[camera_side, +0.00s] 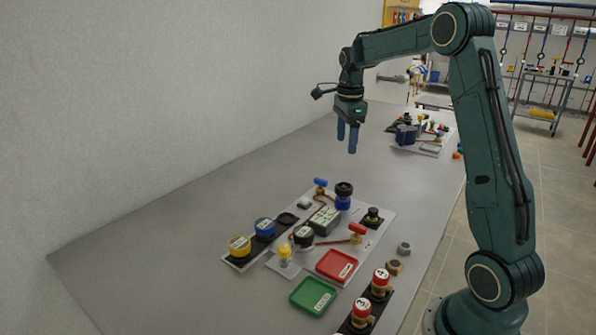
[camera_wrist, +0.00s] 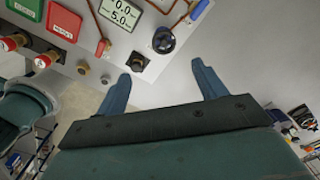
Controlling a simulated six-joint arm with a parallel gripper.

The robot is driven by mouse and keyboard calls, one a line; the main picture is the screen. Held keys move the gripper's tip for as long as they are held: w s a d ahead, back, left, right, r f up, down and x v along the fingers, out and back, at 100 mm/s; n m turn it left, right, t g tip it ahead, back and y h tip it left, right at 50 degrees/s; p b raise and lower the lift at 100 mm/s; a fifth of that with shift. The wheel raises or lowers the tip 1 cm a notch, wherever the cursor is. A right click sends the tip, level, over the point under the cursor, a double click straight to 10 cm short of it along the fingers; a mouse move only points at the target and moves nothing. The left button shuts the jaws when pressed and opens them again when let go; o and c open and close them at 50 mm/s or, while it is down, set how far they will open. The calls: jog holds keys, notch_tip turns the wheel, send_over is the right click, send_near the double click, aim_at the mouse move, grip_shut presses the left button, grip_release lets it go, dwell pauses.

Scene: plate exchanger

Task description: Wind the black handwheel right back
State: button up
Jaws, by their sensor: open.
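The black handwheel (camera_side: 344,187) sits on top of a blue body (camera_side: 343,203) at the back of the white panel. In the wrist view the handwheel (camera_wrist: 164,40) shows as a dark round wheel just beyond the fingertips. My gripper (camera_side: 347,143) is open and empty, pointing down, well above the table and behind the panel. In the wrist view the two blue fingers (camera_wrist: 160,72) are spread apart with nothing between them. The handwheel's turned position cannot be told.
A black square-based knob (camera_side: 373,216) and a red-handled valve (camera_side: 356,231) stand near the handwheel. The panel also bears a grey display box (camera_side: 324,220), red tray (camera_side: 337,265) and blue-handled valve (camera_side: 320,184). A green tray (camera_side: 313,296) lies in front.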

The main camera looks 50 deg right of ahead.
aim_at(344, 186)
jog(key=shift+w+d+f+m, duration=0.1)
jog(key=shift+d+f+m, duration=0.35)
jog(key=shift+d, duration=0.15)
notch_tip(344, 186, down, 14)
jog(key=shift+r, duration=0.1)
dwell(0.5)
jog(key=shift+c, duration=0.4)
jog(key=c, duration=0.9)
